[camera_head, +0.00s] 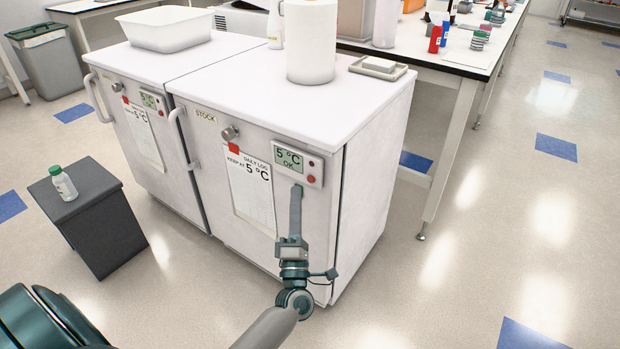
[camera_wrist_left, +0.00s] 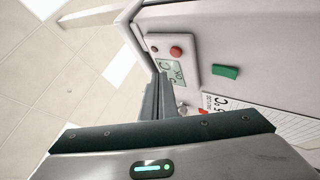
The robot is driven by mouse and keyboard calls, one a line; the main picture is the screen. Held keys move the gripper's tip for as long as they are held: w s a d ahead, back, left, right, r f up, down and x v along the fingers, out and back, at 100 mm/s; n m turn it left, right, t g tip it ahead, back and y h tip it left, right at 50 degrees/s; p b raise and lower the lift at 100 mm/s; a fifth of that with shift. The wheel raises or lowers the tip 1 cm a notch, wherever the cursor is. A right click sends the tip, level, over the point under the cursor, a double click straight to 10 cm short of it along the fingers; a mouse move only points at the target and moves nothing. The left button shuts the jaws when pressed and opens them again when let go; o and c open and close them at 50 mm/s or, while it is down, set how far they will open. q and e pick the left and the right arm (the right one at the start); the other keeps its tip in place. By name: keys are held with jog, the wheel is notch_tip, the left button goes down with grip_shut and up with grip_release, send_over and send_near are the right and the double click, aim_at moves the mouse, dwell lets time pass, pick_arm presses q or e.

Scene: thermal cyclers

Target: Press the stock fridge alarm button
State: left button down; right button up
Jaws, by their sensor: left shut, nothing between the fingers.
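The stock fridge (camera_head: 228,197) is the right one of two white under-bench fridges, with a STOCK label on its door. Its display panel (camera_head: 299,163) reads 5 °C OK, and a red round button (camera_head: 311,179) sits at its lower right. In the left wrist view the red button (camera_wrist_left: 176,51) shows uncovered on the panel. My left gripper (camera_head: 297,190) is shut and empty, its fingertips just below the panel, left of and lower than the button in the head view. I cannot tell whether the fingertips touch the door. My right gripper is out of view.
A green block (camera_wrist_left: 225,72) is on the door beside the panel. A log sheet (camera_head: 250,190) hangs left of my gripper. The left fridge (camera_head: 150,150) has a similar panel. A dark stool (camera_head: 95,215) carries a bottle (camera_head: 62,183). Floor right of the fridge is clear.

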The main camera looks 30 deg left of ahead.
pick_arm(q)
jog(key=shift+s+a, duration=0.1)
jog(key=shift+s, duration=1.05)
